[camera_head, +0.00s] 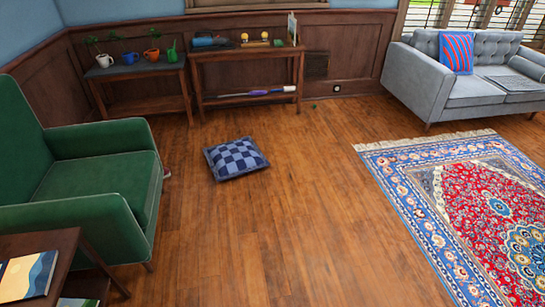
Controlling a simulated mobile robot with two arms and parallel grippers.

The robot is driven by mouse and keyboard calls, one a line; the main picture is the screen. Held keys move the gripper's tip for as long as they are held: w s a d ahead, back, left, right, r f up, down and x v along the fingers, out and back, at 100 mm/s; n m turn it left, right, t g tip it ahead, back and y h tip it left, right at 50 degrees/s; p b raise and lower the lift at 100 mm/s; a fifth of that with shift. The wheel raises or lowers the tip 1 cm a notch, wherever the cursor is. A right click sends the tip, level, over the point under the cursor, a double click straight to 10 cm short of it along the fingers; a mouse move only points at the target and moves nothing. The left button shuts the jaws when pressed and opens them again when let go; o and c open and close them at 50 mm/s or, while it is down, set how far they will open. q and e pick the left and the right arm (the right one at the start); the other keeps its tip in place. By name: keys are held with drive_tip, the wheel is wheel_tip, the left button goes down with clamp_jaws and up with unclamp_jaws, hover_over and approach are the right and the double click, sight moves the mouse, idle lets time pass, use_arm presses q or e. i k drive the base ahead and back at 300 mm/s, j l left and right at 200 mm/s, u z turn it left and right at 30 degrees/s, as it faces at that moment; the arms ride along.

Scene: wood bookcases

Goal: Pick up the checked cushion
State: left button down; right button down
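The checked cushion (236,158) lies flat on the wood floor, a little left of the middle of the head view. It has light and dark blue squares and sits slightly turned. Nothing covers it, and nothing touches it apart from the floor. Neither of my grippers shows in the head view.
A green armchair (105,180) stands to the left, with a side table (62,243) in front of it. Two low wood tables with small items line the back wall. A grey sofa (440,85) and a patterned rug (405,185) are right. The floor (265,235) before the cushion is clear.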

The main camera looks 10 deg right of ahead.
sight(237, 157)
drive_tip(key=i+l+z, duration=0.1)
drive_tip(key=z, duration=0.6)
drive_tip(key=i, duration=5.4)
drive_tip(key=i+u, duration=0.2)
drive_tip(key=i, duration=0.25)
drive_tip(key=i+l+u, duration=0.15)
drive_tip(key=i, duration=0.3)
drive_tip(key=i+l+u, duration=0.2)
drive_tip(key=i, duration=0.25)
drive_tip(key=i+l+u, duration=0.2)
drive_tip(key=i, duration=0.25)
